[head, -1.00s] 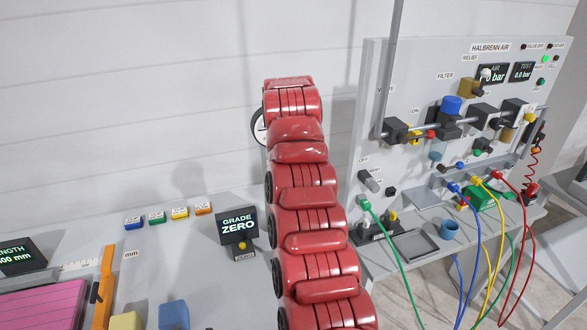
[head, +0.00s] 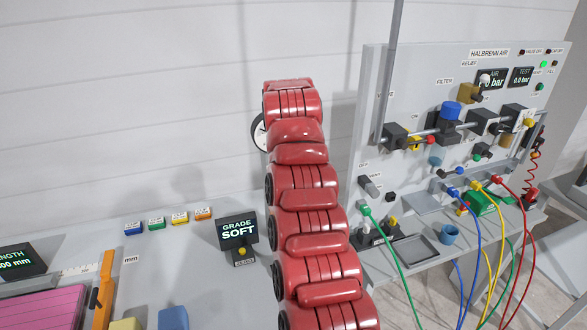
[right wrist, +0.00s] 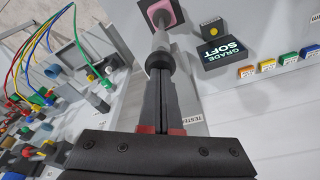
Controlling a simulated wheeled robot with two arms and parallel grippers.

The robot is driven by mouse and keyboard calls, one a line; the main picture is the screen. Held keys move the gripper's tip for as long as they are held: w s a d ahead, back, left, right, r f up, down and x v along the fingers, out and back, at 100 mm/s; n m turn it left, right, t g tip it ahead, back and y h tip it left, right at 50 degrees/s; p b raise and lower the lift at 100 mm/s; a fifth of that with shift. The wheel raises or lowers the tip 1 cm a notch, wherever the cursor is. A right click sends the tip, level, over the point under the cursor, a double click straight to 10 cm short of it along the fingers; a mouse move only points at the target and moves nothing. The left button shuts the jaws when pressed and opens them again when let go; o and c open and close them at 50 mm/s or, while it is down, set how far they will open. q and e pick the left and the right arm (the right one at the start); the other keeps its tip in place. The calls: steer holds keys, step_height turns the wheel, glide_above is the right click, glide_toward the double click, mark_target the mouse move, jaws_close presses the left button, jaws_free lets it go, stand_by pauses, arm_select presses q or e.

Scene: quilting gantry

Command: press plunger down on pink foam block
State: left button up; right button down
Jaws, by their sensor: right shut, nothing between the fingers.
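The pink foam block (right wrist: 170,11) sits on a dark base at the top of the right wrist view. The plunger's grey foot (right wrist: 160,19) appears to rest on the block. The plunger's dark round knob (right wrist: 160,61) is nearer the camera. My right gripper (right wrist: 161,82) is shut and empty, its fingertips at the knob and seemingly touching it. The grade display (head: 238,230) reads SOFT; it also shows in the right wrist view (right wrist: 227,49). In the head view the block and plunger are hidden behind my red arm. My left gripper is not in view.
Several coloured buttons (head: 168,220) lie left of the display. A pink striped pad (head: 42,309) is at the lower left. A round white gauge (head: 259,132) shows partly behind my arm. The air panel (head: 440,90) with coloured hoses stands at the right.

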step_height(320, 180, up, 14)
steer(key=p, duration=0.9)
steer(key=shift+f, duration=0.15)
stand_by(0.4)
